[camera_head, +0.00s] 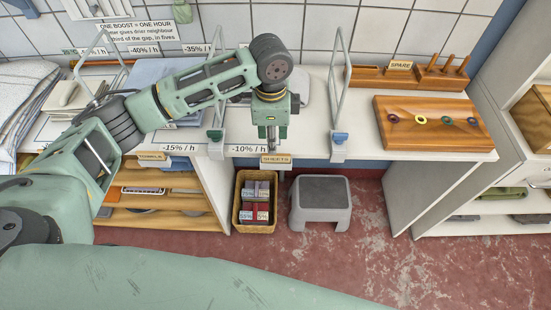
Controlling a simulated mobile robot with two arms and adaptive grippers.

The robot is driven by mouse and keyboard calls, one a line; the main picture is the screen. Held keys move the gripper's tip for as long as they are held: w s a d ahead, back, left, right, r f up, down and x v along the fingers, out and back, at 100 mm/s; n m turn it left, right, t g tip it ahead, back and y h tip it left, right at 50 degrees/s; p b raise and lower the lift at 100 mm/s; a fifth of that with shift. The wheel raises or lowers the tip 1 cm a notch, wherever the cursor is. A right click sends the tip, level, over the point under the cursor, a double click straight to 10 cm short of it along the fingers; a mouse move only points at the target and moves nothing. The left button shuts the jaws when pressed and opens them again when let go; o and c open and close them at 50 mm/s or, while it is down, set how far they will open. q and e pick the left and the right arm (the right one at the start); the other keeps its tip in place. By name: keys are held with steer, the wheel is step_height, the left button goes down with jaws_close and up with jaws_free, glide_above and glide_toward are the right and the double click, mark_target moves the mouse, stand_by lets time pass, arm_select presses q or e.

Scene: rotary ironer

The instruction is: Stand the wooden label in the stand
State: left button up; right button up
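Another wooden label (153,156) is at the worktop's front edge further left. A wooden label reading "SPARE" (400,65) is upright at the wooden rack at the back right. My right gripper is out of view.
The white worktop (350,110) carries grey wire dividers (341,90), one on each side of my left gripper. A wooden board with coloured rings (433,121) lies at the right. Below are a basket (241,205) and a grey step stool (320,197).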

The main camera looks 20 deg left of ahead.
mark_target(276, 160)
arm_select(q)
steer(key=shift+w+a+f, duration=0.1)
steer(key=shift+a+f, duration=0.05)
steer(key=shift+a, duration=0.05)
steer(key=shift+f, duration=0.4)
steer(key=f+p, duration=0.1)
steer(key=f, duration=0.1)
steer(key=f+p, duration=0.1)
steer(key=f, duration=0.2)
steer(key=shift+s+a+f, duration=0.15)
steer(key=shift+s+f, duration=0.05)
steer(key=shift+f, duration=0.05)
steer(key=shift+f+p, duration=0.3)
steer(key=shift+f, duration=0.1)
jaws_close()
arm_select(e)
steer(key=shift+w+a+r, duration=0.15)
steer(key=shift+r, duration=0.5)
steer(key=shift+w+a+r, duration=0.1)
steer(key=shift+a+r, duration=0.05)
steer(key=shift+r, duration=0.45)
